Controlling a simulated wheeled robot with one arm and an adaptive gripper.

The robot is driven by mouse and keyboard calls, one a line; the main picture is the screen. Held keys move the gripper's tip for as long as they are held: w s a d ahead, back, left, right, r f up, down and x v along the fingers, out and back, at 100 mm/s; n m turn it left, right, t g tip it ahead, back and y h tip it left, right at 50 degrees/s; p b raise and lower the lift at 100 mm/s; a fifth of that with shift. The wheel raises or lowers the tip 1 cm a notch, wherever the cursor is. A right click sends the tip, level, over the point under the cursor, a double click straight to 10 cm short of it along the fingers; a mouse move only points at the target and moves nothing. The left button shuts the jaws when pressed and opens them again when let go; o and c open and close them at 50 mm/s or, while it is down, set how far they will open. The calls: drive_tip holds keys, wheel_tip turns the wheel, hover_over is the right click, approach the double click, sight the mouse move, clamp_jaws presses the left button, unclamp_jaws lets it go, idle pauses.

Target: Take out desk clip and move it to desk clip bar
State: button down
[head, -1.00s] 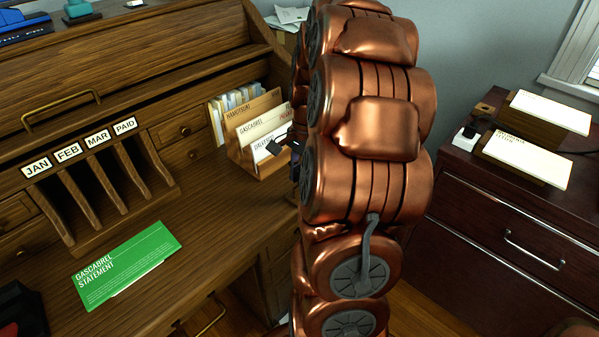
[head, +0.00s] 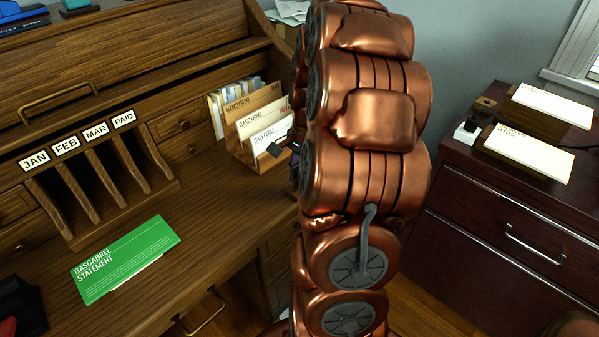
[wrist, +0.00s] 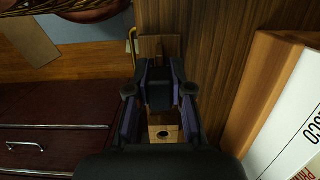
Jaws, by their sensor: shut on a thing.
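My gripper (wrist: 160,78) is shut in the wrist view, above the desk's right side. Between and beyond its fingers shows a pale wooden piece (wrist: 163,133) with a round dark hole; I take it as the desk clip, though the fingers hide much of it. In the head view my copper arm stands in the middle, and only a dark bit of the gripper (head: 284,148) shows at its left edge, by the letter holder (head: 240,147). I cannot clearly make out a desk clip bar in either view.
The letter holder with several folders is close right of my gripper in the wrist view (wrist: 262,90). A green statement (head: 125,258) lies on the desk. A dark red cabinet (head: 480,215) stands right, bearing papers (head: 530,150). Floor shows between desk and cabinet.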

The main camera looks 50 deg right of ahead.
drive_tip(key=c, duration=1)
unclamp_jaws()
drive_tip(key=shift+f, duration=0.1)
drive_tip(key=shift+o, duration=0.2)
wheel_tip(320, 180, up, 12)
drive_tip(key=d, duration=0.2)
